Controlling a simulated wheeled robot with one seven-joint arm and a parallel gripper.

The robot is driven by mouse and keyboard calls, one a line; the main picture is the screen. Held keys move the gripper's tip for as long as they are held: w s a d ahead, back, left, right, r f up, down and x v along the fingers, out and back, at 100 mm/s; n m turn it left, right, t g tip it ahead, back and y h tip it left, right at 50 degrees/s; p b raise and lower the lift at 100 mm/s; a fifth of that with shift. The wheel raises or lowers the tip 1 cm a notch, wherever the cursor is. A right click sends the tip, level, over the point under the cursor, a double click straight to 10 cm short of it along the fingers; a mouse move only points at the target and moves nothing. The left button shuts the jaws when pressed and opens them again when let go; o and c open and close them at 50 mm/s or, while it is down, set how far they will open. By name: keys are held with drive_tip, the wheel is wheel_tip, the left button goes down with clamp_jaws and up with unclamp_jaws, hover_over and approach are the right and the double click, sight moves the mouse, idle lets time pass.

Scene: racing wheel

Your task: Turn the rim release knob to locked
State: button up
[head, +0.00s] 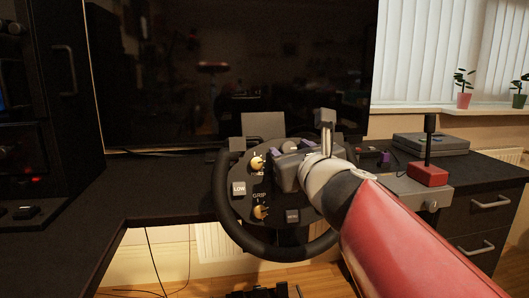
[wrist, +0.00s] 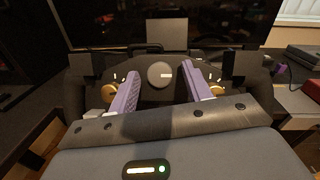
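The racing wheel (head: 222,205) has a black rim and a dark face plate. A round grey knob (wrist: 158,75) with a small white mark towards its right side sits at the upper middle of the face plate; it is the likely rim release knob, but I read no label on it. My gripper (wrist: 162,69) is open, its purple fingers either side of the grey knob in the picture, with gaps and no visible contact. In the head view my gripper (head: 287,147) is over the wheel's upper part and hides much of its right side.
Brass knobs (head: 257,163) (head: 261,211) and a LOW button (head: 239,188) are on the wheel's left side. A large dark screen (head: 200,70) stands behind. A red-based lever (head: 428,174) and a grey case (head: 430,143) are to the right. The desk's left (head: 70,220) is mostly clear.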

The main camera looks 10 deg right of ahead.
drive_tip(key=c, duration=0.9)
drive_tip(key=shift+n, duration=0.4)
drive_tip(key=n+g+y, duration=0.1)
drive_tip(key=n+y, duration=0.1)
drive_tip(key=n, duration=0.2)
drive_tip(key=shift+d, duration=0.15)
drive_tip(key=n+y, duration=0.1)
drive_tip(key=n, duration=0.2)
drive_tip(key=n+g, duration=0.1)
drive_tip(key=n, duration=0.2)
drive_tip(key=shift+w+d+r+y+p, duration=0.1)
drive_tip(key=shift+y+p, duration=0.2)
drive_tip(key=shift+y, duration=0.1)
drive_tip(key=n+g, duration=0.2)
drive_tip(key=n, duration=0.2)
drive_tip(key=shift+r+n+y+p, duration=0.15)
drive_tip(key=shift+n+y+p, duration=0.15)
drive_tip(key=shift+n+y, duration=0.1)
drive_tip(key=shift+r+n+g+p, duration=0.1)
drive_tip(key=shift+n+g+p, duration=0.3)
drive_tip(key=shift+n, duration=0.7)
drive_tip(key=shift+n+g+p, duration=0.1)
drive_tip(key=shift+n+g, duration=0.5)
drive_tip(key=shift+n, duration=0.5)
drive_tip(key=shift+h, duration=0.3)
